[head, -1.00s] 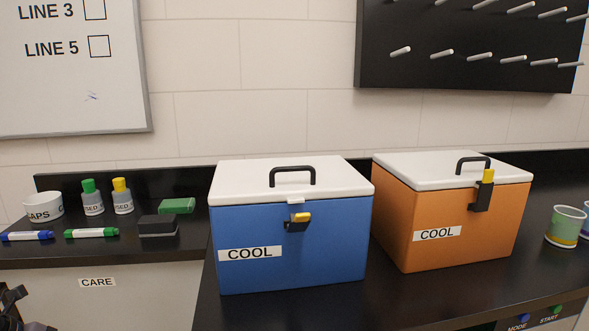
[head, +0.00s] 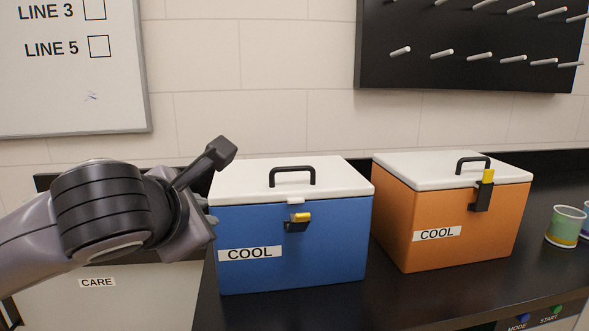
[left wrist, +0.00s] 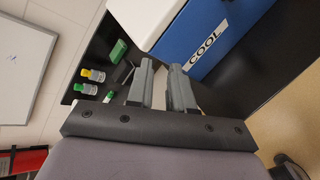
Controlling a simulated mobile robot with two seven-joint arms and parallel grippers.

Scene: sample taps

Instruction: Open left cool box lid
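The left cool box is blue (head: 335,240) with a white lid (head: 245,178), which lies shut. A black handle (head: 292,170) stands on the lid. The front latch (head: 298,222) has its yellow part low, below the lid's white tab. My left gripper (head: 210,213) is at the box's left side, near the lid's left edge; I cannot tell if it touches. In the left wrist view its two grey fingers (left wrist: 162,68) are apart with nothing between them, and the blue box (left wrist: 215,35) with its white lid (left wrist: 143,18) is beyond them. My right gripper is not in view.
An orange cool box (head: 460,225) with its yellow latch upright stands to the right. Bottles (left wrist: 90,80) and a green block (left wrist: 118,51) lie left of the blue box, hidden by my arm in the head view.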

